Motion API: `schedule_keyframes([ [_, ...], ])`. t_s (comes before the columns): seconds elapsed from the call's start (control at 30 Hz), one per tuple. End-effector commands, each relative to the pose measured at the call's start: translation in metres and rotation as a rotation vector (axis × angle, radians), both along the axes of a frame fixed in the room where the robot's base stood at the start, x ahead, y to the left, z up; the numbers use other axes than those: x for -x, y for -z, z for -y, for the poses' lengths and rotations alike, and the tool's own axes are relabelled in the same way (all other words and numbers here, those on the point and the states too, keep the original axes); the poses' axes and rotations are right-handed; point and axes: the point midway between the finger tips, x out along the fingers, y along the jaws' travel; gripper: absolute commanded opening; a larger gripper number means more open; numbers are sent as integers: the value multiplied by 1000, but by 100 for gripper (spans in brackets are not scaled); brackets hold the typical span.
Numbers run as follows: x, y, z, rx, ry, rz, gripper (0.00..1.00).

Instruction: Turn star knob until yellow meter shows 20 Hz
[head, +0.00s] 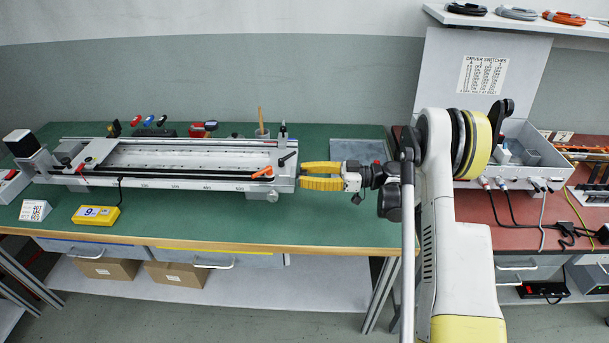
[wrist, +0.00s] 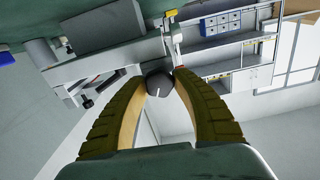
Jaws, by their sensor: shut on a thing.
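The yellow meter (head: 98,214) lies on the green bench at the front left, and its small display appears to read 9. The gantry (head: 165,165) is a long metal rail frame on the bench. My gripper (head: 301,177) has yellow fingers and reaches in from the right to the gantry's right end. In the wrist view my gripper (wrist: 160,84) is shut on the dark star knob (wrist: 159,86), one curved finger on each side. The knob has a short white mark on its face. In the head view the fingers hide the knob.
A white card with numbers (head: 35,210) stands left of the meter. An orange lever (head: 262,172) and a black lever sit close to my fingers on the gantry. A grey tray (head: 358,151) lies behind my gripper. The bench front is clear between meter and arm.

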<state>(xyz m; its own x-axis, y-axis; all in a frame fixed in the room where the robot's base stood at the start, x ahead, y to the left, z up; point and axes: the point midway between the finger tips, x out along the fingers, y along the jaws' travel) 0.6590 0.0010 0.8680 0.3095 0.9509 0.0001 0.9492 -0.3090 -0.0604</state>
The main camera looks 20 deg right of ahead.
Motion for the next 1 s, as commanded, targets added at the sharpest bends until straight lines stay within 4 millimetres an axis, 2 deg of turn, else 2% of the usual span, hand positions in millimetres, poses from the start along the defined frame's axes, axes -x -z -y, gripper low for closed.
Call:
schedule_keyframes([
  [0.27,-1,0,0,-59,-1,-181,4],
  [1.0,-3,2,1,-275,-1,-848,4],
])
